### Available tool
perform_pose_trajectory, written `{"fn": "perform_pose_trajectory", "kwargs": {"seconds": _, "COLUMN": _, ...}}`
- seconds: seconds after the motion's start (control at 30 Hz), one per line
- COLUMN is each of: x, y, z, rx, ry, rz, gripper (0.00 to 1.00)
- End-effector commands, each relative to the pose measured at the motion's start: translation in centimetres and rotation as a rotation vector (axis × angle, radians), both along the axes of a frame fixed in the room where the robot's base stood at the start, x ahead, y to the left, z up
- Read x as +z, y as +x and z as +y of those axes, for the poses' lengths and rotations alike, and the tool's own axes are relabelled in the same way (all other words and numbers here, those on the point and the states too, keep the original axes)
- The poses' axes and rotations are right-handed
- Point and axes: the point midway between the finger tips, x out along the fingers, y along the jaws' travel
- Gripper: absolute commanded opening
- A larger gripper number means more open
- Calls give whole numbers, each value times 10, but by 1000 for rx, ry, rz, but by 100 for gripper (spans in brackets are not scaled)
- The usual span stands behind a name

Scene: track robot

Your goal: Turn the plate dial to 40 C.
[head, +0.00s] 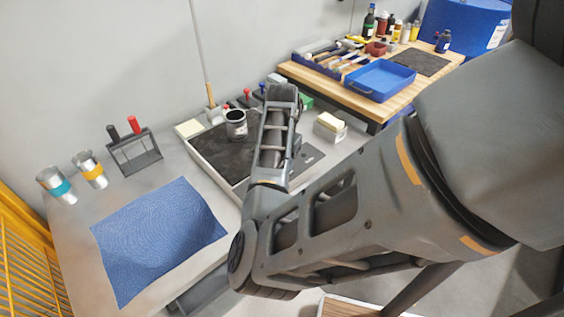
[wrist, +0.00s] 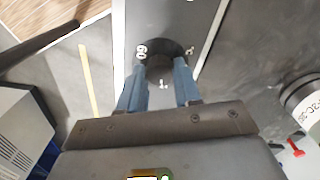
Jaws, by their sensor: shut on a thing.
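In the wrist view my gripper (wrist: 161,72) has its two blue fingers closed around the dark round dial (wrist: 165,50), one on each side. The dial sits on a grey panel (wrist: 176,14) with pale markings around it; one reads 60 on the left, and others at the right and below are hard to read. Which mark the dial points to I cannot tell. In the head view my arm hides the dial and the fingertips. The plate (head: 214,153), dark with a pale rim, shows left of my arm, and part of the dark panel shows to its right.
A dark cup (head: 236,124) stands on the plate close to my arm. A small pale box (head: 330,127) is to the right. A blue cloth (head: 158,240), metal cups (head: 90,169) and a rack (head: 134,151) are left. A wooden table with a blue tray (head: 380,80) is behind.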

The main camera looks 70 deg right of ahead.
Motion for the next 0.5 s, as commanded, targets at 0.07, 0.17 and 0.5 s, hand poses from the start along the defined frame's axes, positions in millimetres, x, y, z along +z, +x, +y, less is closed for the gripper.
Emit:
{"fn": "perform_pose_trajectory", "kwargs": {"seconds": 0.07, "x": 0, "y": 0, "z": 0, "rx": -6, "ry": -1, "rz": -1, "gripper": 3}}
{"fn": "perform_pose_trajectory", "kwargs": {"seconds": 0.17, "x": 0, "y": 0, "z": 0, "rx": -10, "ry": -1, "rz": -1, "gripper": 3}}
{"fn": "perform_pose_trajectory", "kwargs": {"seconds": 0.5, "x": 0, "y": 0, "z": 0, "rx": -10, "ry": -1, "rz": -1, "gripper": 38}}
